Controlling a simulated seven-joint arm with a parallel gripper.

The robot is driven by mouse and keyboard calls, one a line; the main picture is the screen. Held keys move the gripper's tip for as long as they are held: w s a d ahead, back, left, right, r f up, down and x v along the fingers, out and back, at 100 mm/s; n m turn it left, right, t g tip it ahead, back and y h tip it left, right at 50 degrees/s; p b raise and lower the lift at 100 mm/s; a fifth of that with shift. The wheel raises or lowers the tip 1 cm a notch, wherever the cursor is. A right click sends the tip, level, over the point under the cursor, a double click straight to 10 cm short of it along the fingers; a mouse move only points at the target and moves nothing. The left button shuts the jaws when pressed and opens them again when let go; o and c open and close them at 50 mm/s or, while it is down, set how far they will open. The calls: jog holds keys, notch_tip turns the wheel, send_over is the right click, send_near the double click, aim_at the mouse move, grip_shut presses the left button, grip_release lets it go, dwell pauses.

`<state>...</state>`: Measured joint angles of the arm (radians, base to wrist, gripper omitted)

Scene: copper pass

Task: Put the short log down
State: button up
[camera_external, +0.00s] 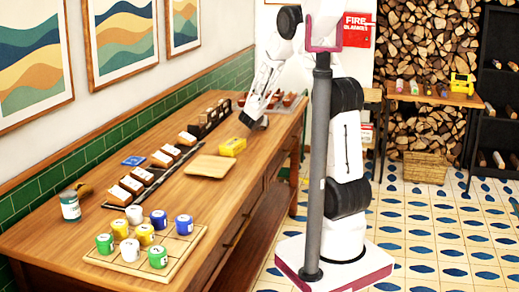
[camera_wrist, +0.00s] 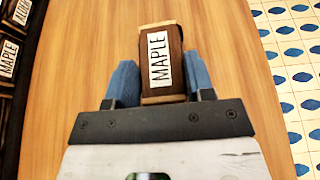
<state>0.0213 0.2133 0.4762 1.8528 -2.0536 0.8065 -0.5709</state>
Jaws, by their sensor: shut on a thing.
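A short dark brown log (camera_wrist: 175,75) with pale ends and a white MAPLE label is between the blue fingers of my gripper (camera_wrist: 162,86) in the wrist view. My gripper is shut on it, with the label facing the camera. The wooden table top (camera_wrist: 90,60) lies beneath; I cannot tell whether the log touches it. In the external view my gripper (camera_external: 252,119) is low over the far half of the long table (camera_external: 200,205). The log is too small to make out clearly there.
Black racks (camera_external: 150,180) with labelled logs run along the wall side. More logs (camera_external: 290,99) stand at the far end.

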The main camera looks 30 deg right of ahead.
jog(key=shift+f, duration=0.1)
jog(key=o, duration=1)
jog(key=shift+c, duration=0.2)
jog(key=shift+s+a+r, duration=0.2)
jog(key=shift+a+r, duration=0.05)
jog(key=shift+r, duration=0.05)
jog(key=v, duration=1.1)
jog(key=shift+s+a+r, duration=0.1)
jog(key=shift+s, duration=0.05)
